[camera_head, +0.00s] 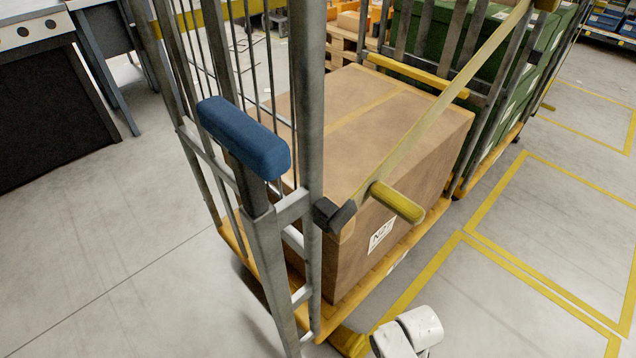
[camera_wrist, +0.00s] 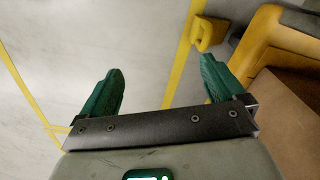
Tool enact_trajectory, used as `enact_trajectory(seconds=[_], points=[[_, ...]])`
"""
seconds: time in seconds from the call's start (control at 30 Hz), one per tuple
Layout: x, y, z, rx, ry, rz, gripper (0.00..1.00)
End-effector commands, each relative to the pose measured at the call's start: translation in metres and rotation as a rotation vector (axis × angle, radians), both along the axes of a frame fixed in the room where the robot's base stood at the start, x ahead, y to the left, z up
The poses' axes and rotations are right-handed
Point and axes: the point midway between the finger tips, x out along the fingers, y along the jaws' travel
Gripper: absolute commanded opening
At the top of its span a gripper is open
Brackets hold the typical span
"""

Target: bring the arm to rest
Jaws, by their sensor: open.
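My gripper (camera_wrist: 160,85) shows in the wrist view with its two green fingers spread wide apart and nothing between them. Beyond the fingers are the grey floor and a yellow floor line. In the head view only a white part of my arm shows at the bottom, near the front corner of a roll cage (camera_head: 309,150). The gripper itself is not clearly seen there.
The roll cage holds a large cardboard box (camera_head: 350,120) on a yellow base. A yellow strap (camera_head: 440,100) crosses its open side. A cage with green crates (camera_head: 430,40) stands behind. Yellow-marked floor (camera_head: 540,250) at right is clear. A dark cabinet (camera_head: 50,110) stands left.

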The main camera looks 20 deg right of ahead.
Motion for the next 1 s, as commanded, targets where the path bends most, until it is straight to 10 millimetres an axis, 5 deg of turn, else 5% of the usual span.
enact_trajectory(seconds=[0.6, 0.8, 1.0], points=[[-0.044, 0.016, 0.323, -0.028, -0.063, 0.630, 0.96], [-0.061, 0.020, 0.390, -0.037, -0.075, 0.779, 0.96], [-0.067, 0.021, 0.408, -0.040, -0.078, 0.830, 0.96]])
